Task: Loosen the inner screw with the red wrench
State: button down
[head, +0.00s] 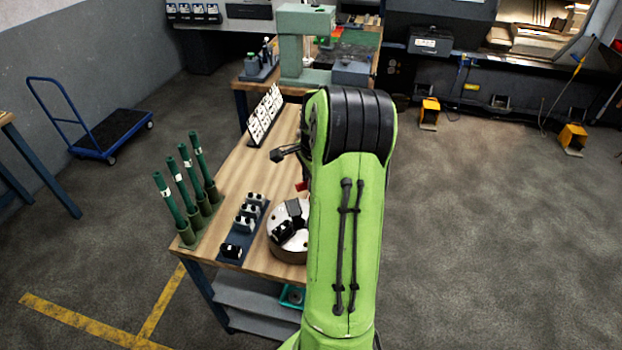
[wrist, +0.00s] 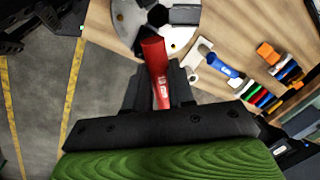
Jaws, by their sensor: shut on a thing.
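The red wrench (wrist: 157,72) is held between the fingers of my gripper (wrist: 160,92) in the wrist view. Its upper end overlaps the near edge of the round chuck (wrist: 127,25). I cannot tell whether the wrench touches the chuck. The chuck also stands near the front of the wooden bench in the head view (head: 277,247), with dark jaws on its pale face. The inner screw cannot be made out. In the head view, my green arm hides the gripper and part of the chuck. A small red bit, perhaps the wrench, shows beside the arm (head: 301,186).
A blue-handled tool (wrist: 221,65) and a rack of coloured handles (wrist: 264,97) lie right of the wrench. On the bench (head: 232,178), a block of spare jaws (head: 231,249) and several green tubes (head: 185,179) stand left of the chuck. Floor (head: 480,230) to the right is clear.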

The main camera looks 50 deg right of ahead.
jog(key=shift+f+b, duration=0.5)
jog(key=shift+f, duration=0.1)
dwell(0.7)
jog(key=n, duration=0.2)
jog(key=shift+s+n, duration=0.2)
jog(key=shift+n, duration=0.1)
